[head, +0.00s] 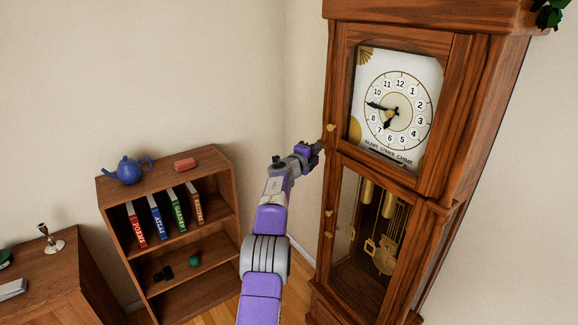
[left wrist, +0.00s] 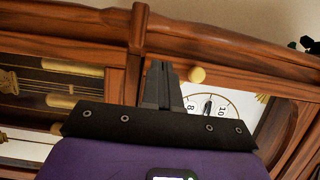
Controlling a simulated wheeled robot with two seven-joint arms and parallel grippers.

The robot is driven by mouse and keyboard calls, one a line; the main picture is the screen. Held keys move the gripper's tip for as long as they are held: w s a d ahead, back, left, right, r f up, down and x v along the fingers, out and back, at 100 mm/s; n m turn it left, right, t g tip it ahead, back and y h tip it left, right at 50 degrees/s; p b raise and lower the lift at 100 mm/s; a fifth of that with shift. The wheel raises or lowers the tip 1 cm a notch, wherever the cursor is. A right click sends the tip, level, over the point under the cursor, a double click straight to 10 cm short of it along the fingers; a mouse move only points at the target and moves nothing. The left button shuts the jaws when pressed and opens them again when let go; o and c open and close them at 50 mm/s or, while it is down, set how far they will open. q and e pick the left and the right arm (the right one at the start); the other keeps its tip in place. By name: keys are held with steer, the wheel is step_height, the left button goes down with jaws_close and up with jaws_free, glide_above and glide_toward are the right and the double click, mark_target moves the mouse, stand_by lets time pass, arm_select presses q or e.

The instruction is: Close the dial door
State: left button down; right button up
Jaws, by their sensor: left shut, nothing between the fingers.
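The tall wooden clock has a dial door (head: 437,150) in its upper part, framing a white dial (head: 397,105). The door looks flush or nearly flush with the case; I cannot tell if a small gap remains. Its small brass knob (head: 331,127) is on the left edge and also shows in the left wrist view (left wrist: 197,75). My left gripper (head: 318,147) is shut and empty, just below and left of the knob. In the left wrist view its fingers (left wrist: 161,86) point at the clock front beside the knob; contact is unclear. My right gripper is out of view.
Below the dial is a glazed pendulum door (head: 328,230) with brass weights and pendulum behind it. A low bookcase (head: 165,174) with a blue teapot (head: 127,170) and several books stands left of my arm. A wooden cabinet (head: 50,285) is at lower left.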

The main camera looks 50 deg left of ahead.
arm_select(q)
steer(key=s+b, duration=0.3)
steer(key=s, duration=0.5)
steer(key=shift+s+a+f, duration=0.15)
steer(key=shift+a+f, duration=0.05)
steer(key=shift+a, duration=0.2)
